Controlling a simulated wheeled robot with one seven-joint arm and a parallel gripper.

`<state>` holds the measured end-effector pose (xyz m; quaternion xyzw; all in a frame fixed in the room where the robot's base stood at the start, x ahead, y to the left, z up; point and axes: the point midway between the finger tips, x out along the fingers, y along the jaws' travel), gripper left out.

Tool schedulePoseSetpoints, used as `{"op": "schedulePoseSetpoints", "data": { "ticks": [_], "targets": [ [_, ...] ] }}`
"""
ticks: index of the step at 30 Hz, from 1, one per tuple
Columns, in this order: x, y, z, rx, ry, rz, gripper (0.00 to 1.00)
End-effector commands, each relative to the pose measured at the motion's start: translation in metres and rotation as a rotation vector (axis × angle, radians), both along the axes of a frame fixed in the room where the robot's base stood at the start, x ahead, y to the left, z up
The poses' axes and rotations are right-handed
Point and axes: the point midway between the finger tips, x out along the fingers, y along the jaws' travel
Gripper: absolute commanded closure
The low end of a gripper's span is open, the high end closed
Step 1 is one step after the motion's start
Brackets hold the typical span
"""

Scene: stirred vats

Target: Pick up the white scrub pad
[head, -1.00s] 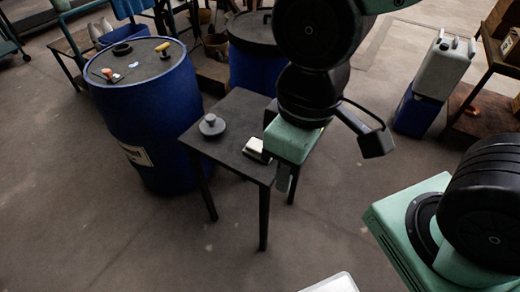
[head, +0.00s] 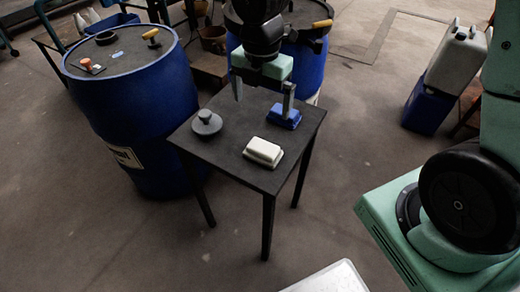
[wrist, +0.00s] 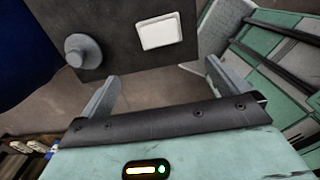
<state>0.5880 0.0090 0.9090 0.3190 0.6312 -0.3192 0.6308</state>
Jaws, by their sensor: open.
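The white scrub pad (head: 263,151) lies flat on a small dark table (head: 240,172), near its front right side. In the wrist view the white pad (wrist: 160,31) is ahead of my fingers, near the table edge. My gripper (head: 263,97) is open and empty, with its fingers apart above the back part of the table. In the wrist view my gripper (wrist: 163,78) has nothing between its fingers. It does not touch the white pad.
A blue pad (head: 284,117) lies behind the white one, close to my right finger. A grey knobbed disc (head: 206,123) sits at the table's left. Blue drums (head: 140,100) stand left and behind. A pale jug (head: 457,58) on a blue box stands right.

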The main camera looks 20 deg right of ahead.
Motion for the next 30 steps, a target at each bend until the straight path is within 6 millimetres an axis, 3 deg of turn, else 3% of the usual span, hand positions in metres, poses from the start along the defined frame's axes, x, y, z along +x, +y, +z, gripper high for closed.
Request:
{"op": "schedulePoseSetpoints", "data": {
  "ticks": [5, 18, 26, 30],
  "targets": [
    [0.001, -0.001, -0.023, -0.001, 0.003, 0.022, 0.00],
    [0.001, -0.001, -0.110, 0.000, 0.004, 0.019, 0.00],
    [0.001, -0.003, -0.128, -0.001, 0.002, 0.017, 0.00],
    [0.002, -0.007, -0.148, -0.002, 0.004, 0.017, 0.00]
  ]
}}
